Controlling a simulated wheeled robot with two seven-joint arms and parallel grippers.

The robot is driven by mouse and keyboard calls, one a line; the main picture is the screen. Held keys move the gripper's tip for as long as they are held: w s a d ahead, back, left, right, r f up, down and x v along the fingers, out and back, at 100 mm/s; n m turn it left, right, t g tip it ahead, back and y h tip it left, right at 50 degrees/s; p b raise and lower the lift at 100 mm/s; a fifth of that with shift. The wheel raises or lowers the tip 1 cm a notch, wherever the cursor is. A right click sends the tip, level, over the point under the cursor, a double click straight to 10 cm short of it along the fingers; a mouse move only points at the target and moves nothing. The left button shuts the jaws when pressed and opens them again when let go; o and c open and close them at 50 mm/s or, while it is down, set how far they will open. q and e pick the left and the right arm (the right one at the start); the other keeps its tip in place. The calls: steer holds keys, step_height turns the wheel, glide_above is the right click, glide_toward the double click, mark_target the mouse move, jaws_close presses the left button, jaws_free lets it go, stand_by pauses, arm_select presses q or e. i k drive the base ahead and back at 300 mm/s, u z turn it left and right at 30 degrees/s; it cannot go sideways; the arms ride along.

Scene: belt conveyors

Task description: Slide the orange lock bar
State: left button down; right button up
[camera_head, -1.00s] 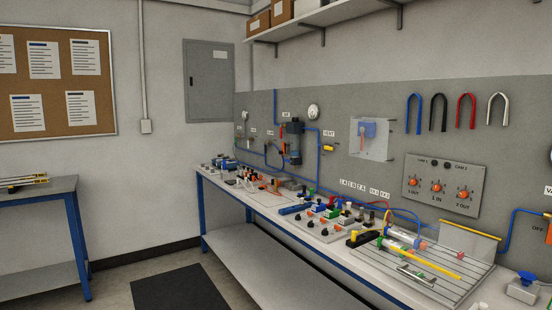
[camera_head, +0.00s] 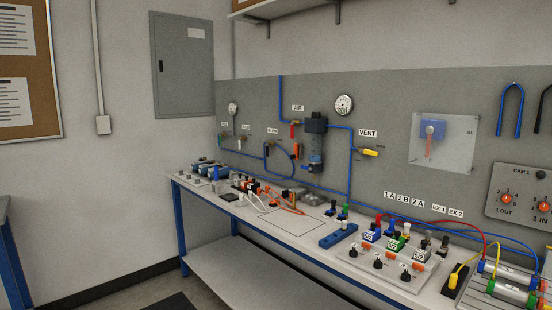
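I cannot tell for sure which orange part is the lock bar. An upright orange bar (camera_head: 428,148) hangs below a blue block (camera_head: 432,129) on the clear panel (camera_head: 458,150) on the back wall. Small orange pieces (camera_head: 366,246) sit among the valves on the grey plate (camera_head: 352,257) on the bench. A long orange piece (camera_head: 290,209) lies farther left on the bench. Neither of my grippers is in view.
The long bench (camera_head: 236,212) runs along the wall, with a lower shelf (camera_head: 225,272). Blue pipes, gauges (camera_head: 344,104) and a yellow VENT valve (camera_head: 369,152) line the wall. Cylinders (camera_head: 512,274) and hoses crowd the right end. A pale bare patch (camera_head: 292,228) lies mid-bench.

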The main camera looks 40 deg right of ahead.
mark_target(295, 156)
steer(key=z, duration=0.6)
steer(key=i, duration=1.6)
steer(key=z, duration=1.75)
steer(key=i, duration=0.6)
steer(key=z, duration=0.45)
